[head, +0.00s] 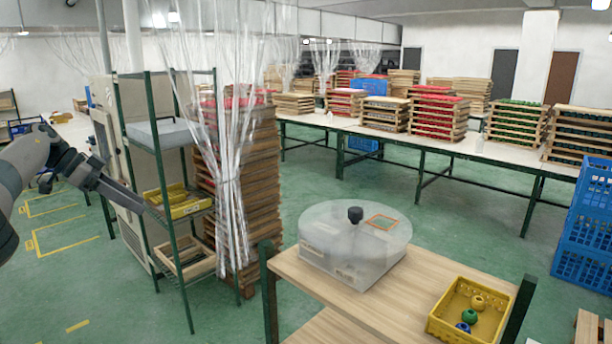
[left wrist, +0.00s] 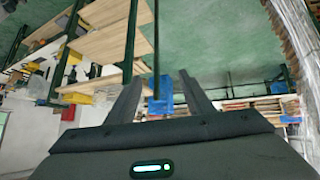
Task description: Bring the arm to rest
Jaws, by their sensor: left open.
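My left arm comes in from the left edge of the head view. My left gripper (head: 138,203) is held in the air in front of the green metal rack, pointing right and down. In the left wrist view the left gripper (left wrist: 162,80) shows two dark fingers spread apart with nothing between them. My right gripper is not in view. A wooden table (head: 420,290) in front carries a frosted round container (head: 330,255) with a black knob, and a yellow crate (head: 435,325) with several small yellow, green and blue pieces.
The green rack (head: 148,85) holds a yellow tray (head: 190,208) and a wooden frame (head: 190,258). A plastic curtain (head: 228,150) hangs beside stacked wooden trays (head: 258,190). A long table (head: 490,152) with tray stacks runs behind. Blue crates (head: 585,230) stand at right. Green floor (head: 420,205) lies open between.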

